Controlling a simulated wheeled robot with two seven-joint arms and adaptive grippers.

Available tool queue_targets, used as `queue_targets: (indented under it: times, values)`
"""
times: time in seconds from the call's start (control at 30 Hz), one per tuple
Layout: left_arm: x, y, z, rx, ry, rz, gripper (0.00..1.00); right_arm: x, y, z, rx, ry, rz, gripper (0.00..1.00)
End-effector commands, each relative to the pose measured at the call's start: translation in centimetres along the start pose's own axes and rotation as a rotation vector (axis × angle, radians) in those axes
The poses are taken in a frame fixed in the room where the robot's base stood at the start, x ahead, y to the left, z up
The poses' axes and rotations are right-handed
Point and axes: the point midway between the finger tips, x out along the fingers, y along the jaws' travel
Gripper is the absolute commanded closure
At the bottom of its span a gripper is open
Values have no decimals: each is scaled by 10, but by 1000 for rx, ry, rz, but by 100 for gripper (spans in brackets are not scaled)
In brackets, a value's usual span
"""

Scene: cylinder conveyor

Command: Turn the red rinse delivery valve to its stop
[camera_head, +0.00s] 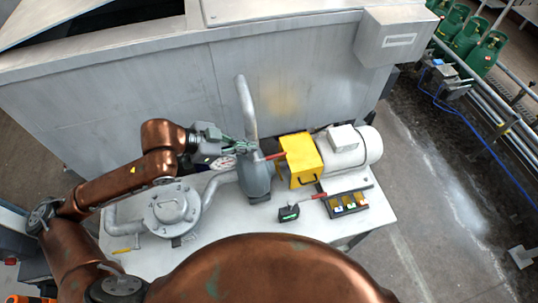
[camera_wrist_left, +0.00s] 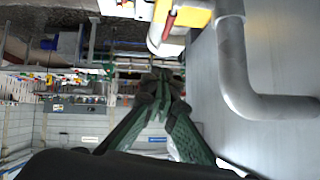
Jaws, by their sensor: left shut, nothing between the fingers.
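The red valve lever (camera_head: 275,156) sticks out sideways from the top of the grey pump body (camera_head: 256,180), just left of the yellow guard box. My left gripper (camera_head: 251,147) is shut and empty, its green fingers beside the vertical pipe and close to the lever's left end. I cannot tell whether they touch the lever. In the left wrist view the shut fingertips (camera_wrist_left: 163,76) point forward, and a red bar (camera_wrist_left: 169,24) shows above them, apart from them in the picture. My right gripper is not in view.
A grey pipe (camera_head: 247,105) rises behind the pump. The yellow guard box (camera_head: 300,158) and a white motor (camera_head: 350,148) stand to the right. A round-lidded strainer (camera_head: 174,207) is at left. A small black device (camera_head: 288,212) and a box with coloured buttons (camera_head: 346,204) lie in front.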

Motion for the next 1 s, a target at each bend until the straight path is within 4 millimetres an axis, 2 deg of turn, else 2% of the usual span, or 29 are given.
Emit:
queue_targets:
  times: [0.1,0.37,0.57,0.83,1.0]
  values:
    - [9,0,4,7,-4,-3,100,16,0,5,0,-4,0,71]
    - [20,-2,6,1,-5,-7,100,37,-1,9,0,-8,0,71]
    - [46,-1,2,-3,0,-1,100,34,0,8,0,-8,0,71]
    - [95,-1,2,-4,-1,-1,100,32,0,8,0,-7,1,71]
    - [112,-2,22,-5,-4,-4,100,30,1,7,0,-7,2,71]
